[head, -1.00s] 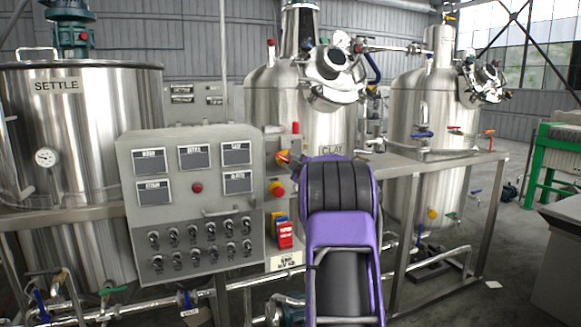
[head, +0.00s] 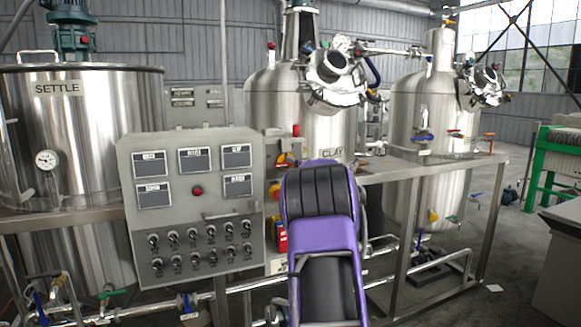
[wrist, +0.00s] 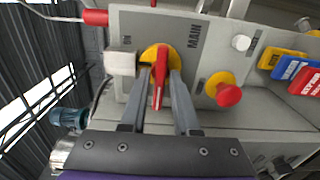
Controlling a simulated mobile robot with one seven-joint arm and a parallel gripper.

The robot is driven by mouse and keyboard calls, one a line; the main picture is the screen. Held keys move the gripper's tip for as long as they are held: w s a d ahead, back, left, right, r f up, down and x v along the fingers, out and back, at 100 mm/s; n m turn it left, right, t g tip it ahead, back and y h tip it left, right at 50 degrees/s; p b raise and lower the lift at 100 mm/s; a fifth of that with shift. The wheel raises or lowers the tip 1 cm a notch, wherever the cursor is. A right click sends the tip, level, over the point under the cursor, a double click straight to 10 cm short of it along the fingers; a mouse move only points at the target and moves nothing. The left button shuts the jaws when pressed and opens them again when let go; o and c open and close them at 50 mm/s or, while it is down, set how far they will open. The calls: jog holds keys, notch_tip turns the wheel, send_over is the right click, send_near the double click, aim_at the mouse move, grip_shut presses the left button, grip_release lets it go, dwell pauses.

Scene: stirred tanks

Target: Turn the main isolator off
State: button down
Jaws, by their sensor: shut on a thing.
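The main isolator is a red handle (wrist: 160,76) on a round yellow plate (wrist: 149,54), beside the printed word MAIN, in the wrist view. My gripper (wrist: 161,76) has one finger on each side of the handle and is shut on it. A white block (wrist: 121,63) sits left of the plate in that view. In the head view the isolator (head: 281,160) is only a small patch of colour above my purple arm. My fingers are hidden there behind the arm.
A red push button (wrist: 229,95) on a yellow base is close to the right finger. Yellow, blue and red tags (wrist: 298,73) hang further right. A grey control panel (head: 194,215) stands left of my arm. The SETTLE tank (head: 100,125) and CLAY tank (head: 262,105) stand behind.

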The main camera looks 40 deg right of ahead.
dwell(0.3)
jog(key=c, duration=0.9)
grip_release()
jog(key=shift+o, duration=0.2)
jog(key=v, duration=1.7)
jog(key=shift+s, duration=0.25)
jog(key=shift+w, duration=0.1)
